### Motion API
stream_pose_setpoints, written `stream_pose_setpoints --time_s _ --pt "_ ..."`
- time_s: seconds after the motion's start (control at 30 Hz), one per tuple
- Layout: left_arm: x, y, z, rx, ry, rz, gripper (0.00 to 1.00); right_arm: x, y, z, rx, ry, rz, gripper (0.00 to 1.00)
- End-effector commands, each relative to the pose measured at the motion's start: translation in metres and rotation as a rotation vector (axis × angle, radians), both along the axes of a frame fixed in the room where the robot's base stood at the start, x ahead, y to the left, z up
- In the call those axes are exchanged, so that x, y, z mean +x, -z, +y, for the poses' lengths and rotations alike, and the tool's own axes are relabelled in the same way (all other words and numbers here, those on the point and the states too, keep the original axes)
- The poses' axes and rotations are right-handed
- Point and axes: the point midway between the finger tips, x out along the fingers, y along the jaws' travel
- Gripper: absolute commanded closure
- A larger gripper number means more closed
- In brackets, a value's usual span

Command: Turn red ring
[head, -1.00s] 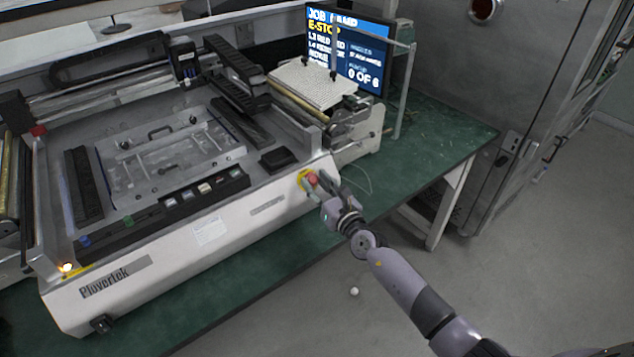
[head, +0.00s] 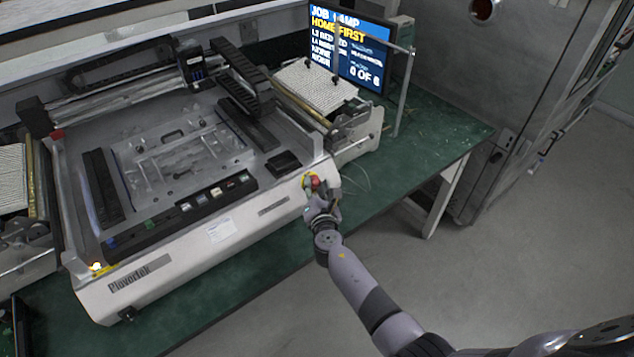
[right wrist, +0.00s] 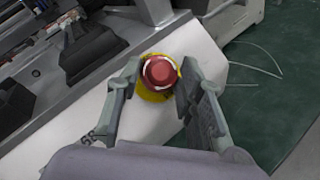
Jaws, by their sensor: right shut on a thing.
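The red ring (head: 314,182) is a round red knob on a yellow disc at the right front corner of the white machine (head: 180,258). In the right wrist view the red knob (right wrist: 159,72) sits between the two grey-green fingers, with the yellow disc (right wrist: 152,94) behind it. My right gripper (head: 316,193) is shut on the knob; in the right wrist view its fingers (right wrist: 157,80) stand on either side of it. The gripper hides part of the knob in the head view. My left gripper is not in view.
A screen (head: 350,48) at the back shows "HOME FIRST" in yellow. A row of coloured buttons (head: 185,208) runs along the machine's front. The green table (head: 440,130) is clear to the right. A thin cable (right wrist: 255,72) lies beside the corner.

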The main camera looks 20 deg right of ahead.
Motion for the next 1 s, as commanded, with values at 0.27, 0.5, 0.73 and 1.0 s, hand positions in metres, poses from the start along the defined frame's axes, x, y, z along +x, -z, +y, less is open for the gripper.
stream_pose_setpoints --time_s 0.27,0.5,0.73,1.0 --pt "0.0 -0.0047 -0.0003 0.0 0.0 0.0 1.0 0.0002 0.0002 0.0007 0.035 0.03 0.014 0.94" --pt "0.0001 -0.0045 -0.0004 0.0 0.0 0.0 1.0 0.0001 0.0006 0.0008 0.038 0.032 0.014 0.94" --pt "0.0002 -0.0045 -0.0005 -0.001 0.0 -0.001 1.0 0.0002 0.0004 0.0007 0.037 0.031 0.013 0.59" --pt "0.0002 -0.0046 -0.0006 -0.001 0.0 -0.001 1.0 0.0002 0.0 0.0006 0.037 0.031 0.013 0.45"
